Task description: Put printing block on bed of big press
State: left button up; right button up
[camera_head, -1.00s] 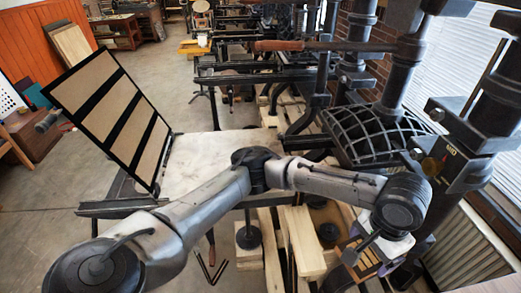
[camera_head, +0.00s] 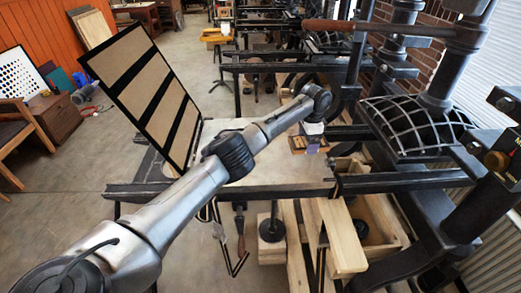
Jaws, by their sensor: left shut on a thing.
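My left gripper (camera_head: 311,131) is at the end of the arm that comes in from the lower left. It is shut on the printing block (camera_head: 298,144), a small dark piece with brownish bands, partly hidden under the gripper. The bed of the big press (camera_head: 290,170) is a pale flat slab in the middle, partly covered by my arm. The block shows over the far right corner of the bed; I cannot tell whether it touches it. My right gripper is not in view.
A black frame with tan panels (camera_head: 148,88) stands tilted up at the bed's left end. The dark press with its ribbed head (camera_head: 425,125) stands on the right. A wooden stand (camera_head: 345,240) is below the bed's right end. The bed's front middle is clear.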

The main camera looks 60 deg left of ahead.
pick_arm(q)
jog(key=s+a+f+m, duration=0.1)
jog(key=s+a+f, duration=0.1)
jog(key=a+f, duration=0.25)
send_over(262, 174)
notch_tip(262, 174, down, 6)
jog(key=shift+w+r, duration=0.1)
jog(key=shift+w, duration=0.05)
jog(key=shift+f+b, duration=0.55)
jog(key=shift+f, duration=1.55)
jog(key=o, duration=0.9)
jog(key=shift+f, duration=0.15)
